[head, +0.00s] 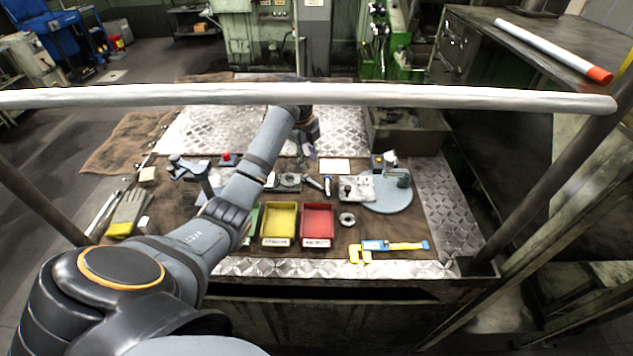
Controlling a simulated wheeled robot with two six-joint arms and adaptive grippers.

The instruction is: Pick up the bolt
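My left arm reaches in from the lower left over the workbench, and my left gripper (308,154) points down above the middle of the bench. It is small and dark, and I cannot tell whether its fingers are open or shut. A short grey elongated piece (313,183) lies just below it and could be the bolt, but it is too small to be sure. My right gripper is not in view.
A yellow tray (279,242) and a red tray (318,242) stand at the front middle. A blue and yellow caliper-like tool (395,245) lies front right. A round grey plate (393,204) is at right. A pale horizontal bar (450,98) crosses above the bench.

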